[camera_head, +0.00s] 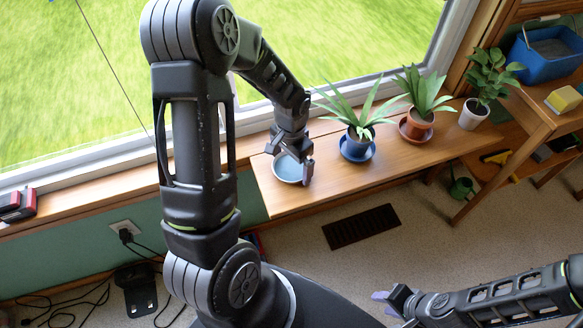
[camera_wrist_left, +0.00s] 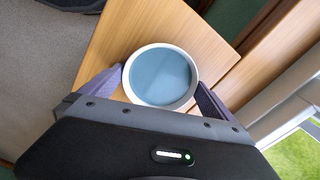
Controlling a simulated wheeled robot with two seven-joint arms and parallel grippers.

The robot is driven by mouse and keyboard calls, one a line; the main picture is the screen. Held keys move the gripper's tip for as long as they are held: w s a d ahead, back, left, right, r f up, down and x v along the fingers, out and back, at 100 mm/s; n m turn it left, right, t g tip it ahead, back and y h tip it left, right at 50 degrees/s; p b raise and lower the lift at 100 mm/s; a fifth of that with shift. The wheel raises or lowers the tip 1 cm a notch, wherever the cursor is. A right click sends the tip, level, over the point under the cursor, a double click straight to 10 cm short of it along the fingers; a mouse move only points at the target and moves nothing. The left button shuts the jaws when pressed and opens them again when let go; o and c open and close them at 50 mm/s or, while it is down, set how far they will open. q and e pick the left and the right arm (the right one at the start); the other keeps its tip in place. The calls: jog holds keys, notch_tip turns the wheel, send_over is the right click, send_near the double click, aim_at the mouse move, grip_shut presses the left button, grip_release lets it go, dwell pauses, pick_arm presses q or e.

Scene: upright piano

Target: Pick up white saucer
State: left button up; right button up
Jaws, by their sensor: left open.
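The white saucer (camera_head: 288,170) has a white rim and a blue-grey inside. It lies flat at the near left end of the wooden bench. It also shows in the left wrist view (camera_wrist_left: 160,76), near the bench's end edge. My left gripper (camera_head: 289,162) is open above the saucer, with one finger on either side of it. In the left wrist view the fingers (camera_wrist_left: 160,84) straddle the saucer; whether they touch its rim cannot be told. My right gripper (camera_head: 388,297) is low at the bottom right, away from the bench; its jaw opening is unclear.
A plant on a blue saucer (camera_head: 357,147) stands just right of the white saucer. A terracotta-potted plant (camera_head: 418,125) and a white-potted plant (camera_head: 473,115) stand further right. The window frame (camera_head: 262,145) runs behind the bench. A dark floor vent (camera_head: 361,227) lies in front.

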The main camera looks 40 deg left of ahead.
pick_arm(q)
jog(key=shift+c, duration=0.6)
jog(key=c, duration=0.9)
